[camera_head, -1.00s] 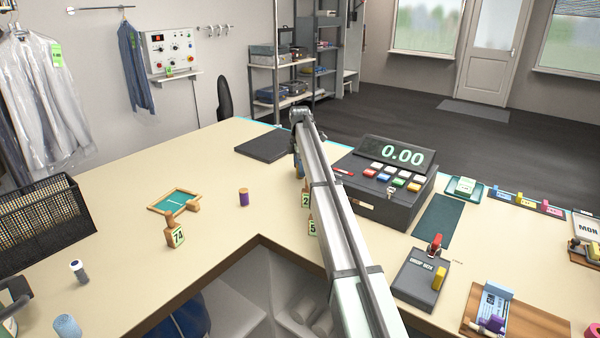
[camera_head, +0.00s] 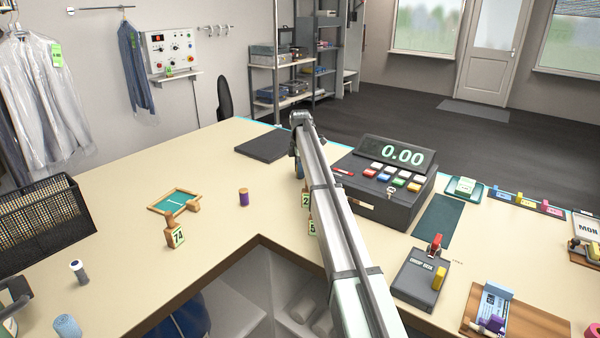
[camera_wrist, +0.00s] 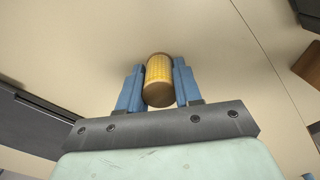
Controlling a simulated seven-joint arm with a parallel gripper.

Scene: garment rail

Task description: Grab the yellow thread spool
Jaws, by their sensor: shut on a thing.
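The yellow thread spool (camera_wrist: 159,80) shows in the wrist view, between the two blue fingers of my gripper (camera_wrist: 159,88). The fingers touch it on both sides, so my gripper is shut on it. The pale counter surface lies behind the spool. I cannot tell whether the spool rests on it or is lifted. In the head view my arm hides the spool and the fingertips.
A purple spool (camera_head: 243,197) stands on the counter left of my arm. The cash register (camera_head: 385,183) is close on the right. Numbered tags (camera_head: 306,199) stand beside my arm. A dark flat pad (camera_head: 265,146) lies behind. The counter left of the purple spool holds a green framed tray (camera_head: 174,201).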

